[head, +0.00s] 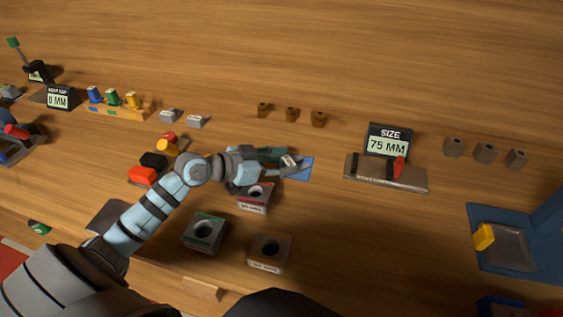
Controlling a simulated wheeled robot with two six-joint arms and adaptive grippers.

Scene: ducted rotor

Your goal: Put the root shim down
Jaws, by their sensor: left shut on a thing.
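My left gripper (290,166) reaches in from the left and is shut over a blue patch (307,168) on the wooden table. A small pale grey piece (288,160), which I take for the root shim, shows at its fingertips. The fingers hide part of it, and I cannot tell whether it touches the surface below. My right gripper is not in view.
Blocks with round holes (205,232) stand in front of the gripper. A "75 MM" size display (388,141) stands behind a grey gauge (408,178) to the right. Two pale pieces (194,121) lie at the back left. A blue tray (487,212) is at the far right.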

